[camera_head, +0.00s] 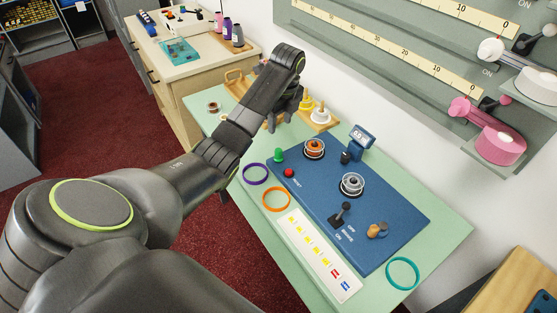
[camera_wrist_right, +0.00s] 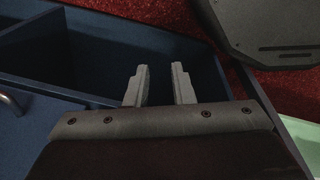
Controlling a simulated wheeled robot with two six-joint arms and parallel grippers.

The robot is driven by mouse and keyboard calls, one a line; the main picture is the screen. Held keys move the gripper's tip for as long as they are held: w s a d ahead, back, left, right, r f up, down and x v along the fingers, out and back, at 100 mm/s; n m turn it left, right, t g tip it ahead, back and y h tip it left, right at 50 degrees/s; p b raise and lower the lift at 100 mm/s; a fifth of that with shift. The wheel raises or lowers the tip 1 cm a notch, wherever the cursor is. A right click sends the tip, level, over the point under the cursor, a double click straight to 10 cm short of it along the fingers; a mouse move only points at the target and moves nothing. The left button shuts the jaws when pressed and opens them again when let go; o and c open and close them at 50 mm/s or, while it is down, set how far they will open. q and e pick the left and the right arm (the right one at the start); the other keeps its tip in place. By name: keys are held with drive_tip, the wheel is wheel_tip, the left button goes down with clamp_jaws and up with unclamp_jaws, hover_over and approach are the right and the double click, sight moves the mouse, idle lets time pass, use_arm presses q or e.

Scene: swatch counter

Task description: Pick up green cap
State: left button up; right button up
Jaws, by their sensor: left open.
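A small green piece (camera_head: 278,155), which looks like the green cap, stands on the left edge of the blue panel (camera_head: 395,215) in the head view, beside a red button (camera_head: 288,173). My left arm comes in from the left and reaches past it to the back of the counter. My left gripper (camera_head: 280,116) is open, above and beyond the green piece and apart from it. Its fingertips are partly hidden by my own arm. My right gripper (camera_wrist_right: 160,86) shows only in the right wrist view; its fingers are apart with nothing between them. No green cap shows there.
A wooden tray (camera_head: 322,119) with stacked rings is close by my left gripper. Purple (camera_head: 256,174), orange (camera_head: 276,199) and teal (camera_head: 403,273) rings lie on the counter. The panel carries spools and a switch. Blue compartments (camera_wrist_right: 75,55) lie beneath my right gripper.

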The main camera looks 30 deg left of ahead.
sight(278, 150)
use_arm(q)
wheel_tip(278, 150, down, 3)
drive_tip(key=b, duration=0.2)
drive_tip(key=shift+a+f+b, duration=0.15)
drive_tip(key=shift+f+b, duration=0.05)
drive_tip(key=shift+b, duration=0.2)
drive_tip(key=f, duration=0.3)
drive_tip(key=shift+w+a+f+p, duration=0.1)
drive_tip(key=shift+a+f+p, duration=0.1)
drive_tip(key=shift+p, duration=0.15)
wheel_tip(278, 150, down, 6)
drive_tip(key=shift+w+r+p, duration=0.1)
drive_tip(key=shift+r+p, duration=0.15)
drive_tip(key=shift+p, duration=0.3)
drive_tip(key=shift+a+f, duration=0.1)
drive_tip(key=shift+f, duration=0.35)
drive_tip(key=shift+r, duration=0.1)
drive_tip(key=c, duration=1)
use_arm(e)
drive_tip(key=shift+f, duration=0.95)
